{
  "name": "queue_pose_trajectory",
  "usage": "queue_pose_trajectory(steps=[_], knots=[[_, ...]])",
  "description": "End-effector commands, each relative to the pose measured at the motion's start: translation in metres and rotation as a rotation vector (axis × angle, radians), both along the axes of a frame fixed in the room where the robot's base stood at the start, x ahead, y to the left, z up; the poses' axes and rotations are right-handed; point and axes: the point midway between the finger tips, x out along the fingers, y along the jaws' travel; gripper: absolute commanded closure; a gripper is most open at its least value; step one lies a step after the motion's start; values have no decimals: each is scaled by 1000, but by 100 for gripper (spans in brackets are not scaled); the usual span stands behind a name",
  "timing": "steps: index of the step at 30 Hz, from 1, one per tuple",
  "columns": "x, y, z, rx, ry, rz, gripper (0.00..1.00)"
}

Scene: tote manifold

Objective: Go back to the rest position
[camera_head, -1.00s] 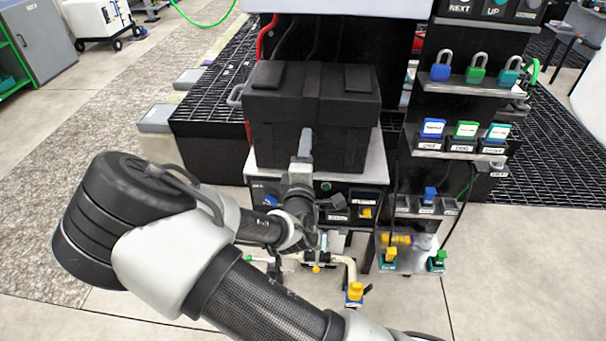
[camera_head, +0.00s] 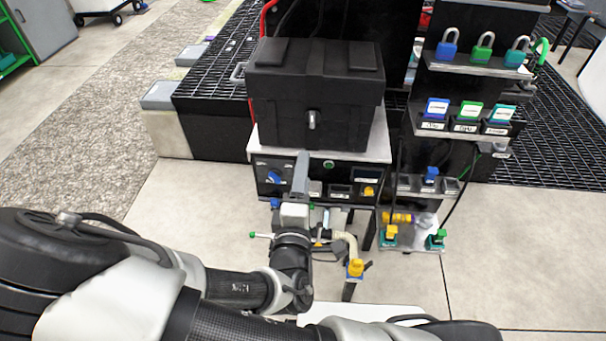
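My gripper (camera_head: 301,166) is at the middle of the head view, in front of the control panel and below the black tote's latch. It is seen from behind, so its fingers are largely hidden and I cannot tell whether they are open or shut. The black tote (camera_head: 285,108) stands closed on a light ledge (camera_head: 377,143). A grey metal latch or loop (camera_head: 312,120) shows on its front, apart from my gripper.
The panel (camera_head: 268,177) carries a blue knob, labels and a yellow part. Pipework with a yellow-capped valve (camera_head: 355,268) stands below. At right, a black rack holds padlocks (camera_head: 447,44), labelled blocks (camera_head: 436,108) and yellow-green fittings (camera_head: 389,236). The floor at left is clear.

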Motion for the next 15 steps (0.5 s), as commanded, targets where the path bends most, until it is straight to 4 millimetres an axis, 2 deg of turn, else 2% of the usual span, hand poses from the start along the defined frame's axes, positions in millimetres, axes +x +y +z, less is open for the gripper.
queue_pose_trajectory(steps=[11, 15], knots=[[1, 0, -1, 2, 3, -1, 45], [5, -9, -14, 92, 91, -52, 45]])
